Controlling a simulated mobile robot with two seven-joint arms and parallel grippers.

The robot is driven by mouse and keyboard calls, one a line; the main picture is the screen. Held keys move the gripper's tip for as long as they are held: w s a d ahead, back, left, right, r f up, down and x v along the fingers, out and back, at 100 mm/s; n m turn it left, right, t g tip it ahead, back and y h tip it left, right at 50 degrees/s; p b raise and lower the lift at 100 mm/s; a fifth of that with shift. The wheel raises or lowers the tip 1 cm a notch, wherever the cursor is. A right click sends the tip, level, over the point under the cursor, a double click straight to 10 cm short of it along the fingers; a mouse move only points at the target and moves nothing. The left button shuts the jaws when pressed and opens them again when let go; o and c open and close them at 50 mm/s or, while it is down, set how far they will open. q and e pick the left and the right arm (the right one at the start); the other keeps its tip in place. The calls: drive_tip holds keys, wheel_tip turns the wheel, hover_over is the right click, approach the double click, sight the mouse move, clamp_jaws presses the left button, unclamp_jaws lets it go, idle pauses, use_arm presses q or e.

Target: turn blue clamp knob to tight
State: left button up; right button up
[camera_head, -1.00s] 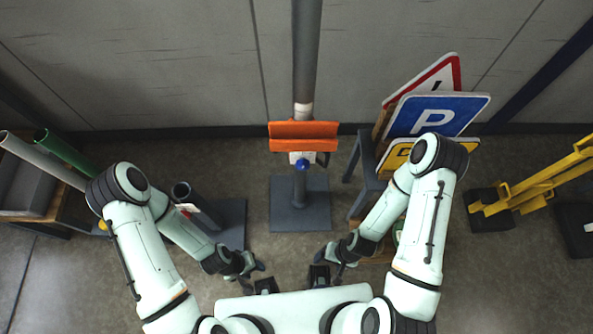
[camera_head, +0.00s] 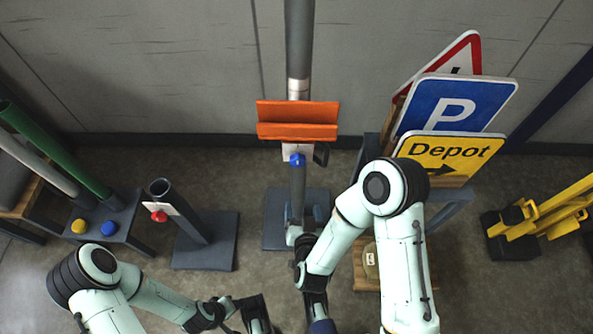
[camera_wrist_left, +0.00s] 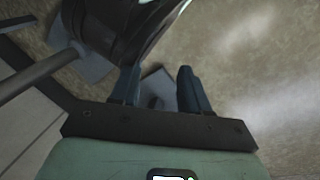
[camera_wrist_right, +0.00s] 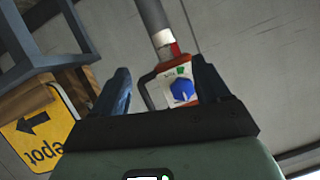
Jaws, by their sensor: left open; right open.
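The blue clamp knob (camera_head: 297,159) sits on a white plate (camera_head: 293,149) on the grey upright post, just below an orange bar. In the right wrist view the blue knob (camera_wrist_right: 181,90) shows between the fingers, with a small green mark above it on the white plate. My right gripper (camera_head: 304,214) is open and empty, below the knob in the head view and apart from it. It also shows open in the right wrist view (camera_wrist_right: 164,85). My left gripper (camera_head: 230,306) is open and empty at the lower left, far from the knob.
The orange bar (camera_head: 297,121) crosses the post, whose grey base plate (camera_head: 276,228) lies on the floor. Parking (camera_head: 458,104) and Depot (camera_head: 450,153) signs stand at right. A short tube with a red knob (camera_head: 159,216) and a bench with yellow and blue knobs (camera_head: 108,229) stand at left.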

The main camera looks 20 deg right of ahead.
sight(298, 164)
use_arm(q)
wheel_tip(298, 164, down, 6)
drive_tip(key=w+a+b, duration=0.1)
drive_tip(key=a+b, duration=0.1)
drive_tip(key=b, duration=0.1)
use_arm(e)
wheel_tip(298, 164, up, 6)
drive_tip(key=a+m+t+h, duration=0.1)
drive_tip(key=a+t+h, duration=0.1)
drive_tip(key=t+h, duration=0.15)
drive_tip(key=shift+t+y, duration=0.35)
drive_tip(key=shift+y, duration=0.1)
drive_tip(key=p+x, duration=0.2)
drive_tip(key=x, duration=1.2)
drive_tip(key=shift+d+f, duration=0.1)
drive_tip(key=shift+d, duration=0.05)
use_arm(q)
drive_tip(key=w+r+t, duration=0.1)
drive_tip(key=w+r, duration=0.3)
drive_tip(key=shift+d+r+t, duration=0.3)
drive_tip(key=shift+d, duration=0.05)
drive_tip(key=shift+s, duration=0.1)
use_arm(e)
drive_tip(key=c, duration=1)
